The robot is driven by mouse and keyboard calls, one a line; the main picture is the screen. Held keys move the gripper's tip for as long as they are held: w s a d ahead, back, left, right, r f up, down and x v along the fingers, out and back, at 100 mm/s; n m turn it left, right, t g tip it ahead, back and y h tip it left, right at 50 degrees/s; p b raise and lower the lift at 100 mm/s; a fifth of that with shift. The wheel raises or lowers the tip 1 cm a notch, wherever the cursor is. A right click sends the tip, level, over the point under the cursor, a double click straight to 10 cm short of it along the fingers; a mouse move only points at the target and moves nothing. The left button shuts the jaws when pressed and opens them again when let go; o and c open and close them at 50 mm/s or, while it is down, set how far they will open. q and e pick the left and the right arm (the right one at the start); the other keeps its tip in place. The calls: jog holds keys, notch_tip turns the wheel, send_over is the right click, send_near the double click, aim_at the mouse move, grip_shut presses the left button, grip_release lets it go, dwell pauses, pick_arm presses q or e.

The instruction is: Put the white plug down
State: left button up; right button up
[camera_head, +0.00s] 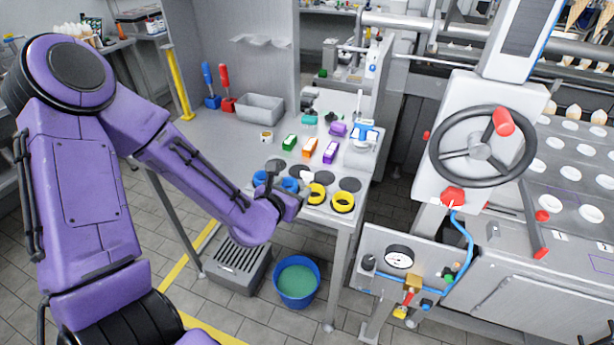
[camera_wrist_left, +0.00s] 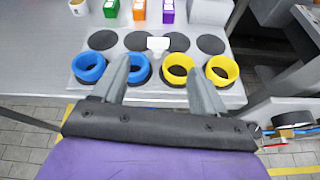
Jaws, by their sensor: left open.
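The white plug (camera_wrist_left: 158,44) is a small white block between the two middle black discs of the grey board (camera_wrist_left: 152,70). It appears to rest there, apart from my fingers. In the head view the plug (camera_head: 306,175) is a small pale shape just beyond my left gripper (camera_head: 289,181). In the wrist view my left gripper (camera_wrist_left: 158,68) is open and empty, its two fingers apart over the board. Blue rings (camera_wrist_left: 88,67) stand by the left finger and yellow rings (camera_wrist_left: 177,69) by the right finger. My right gripper is not in view.
Green, orange and purple boxes (camera_head: 309,147) stand behind the board on the bench. A grey bin (camera_head: 260,109) is farther back. A blue bucket (camera_head: 297,282) stands on the floor below. A machine with a handwheel (camera_head: 480,148) is at the right.

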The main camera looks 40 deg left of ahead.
aim_at(307, 173)
pick_arm(q)
jog(key=shift+n, duration=0.7)
jog(key=p+x, duration=0.2)
jog(key=x, duration=0.8)
jog(key=shift+a+r, duration=0.1)
jog(key=shift+a, duration=0.1)
jog(key=shift+w, duration=0.4)
jog(key=shift+s, duration=0.1)
jog(key=c, duration=1.2)
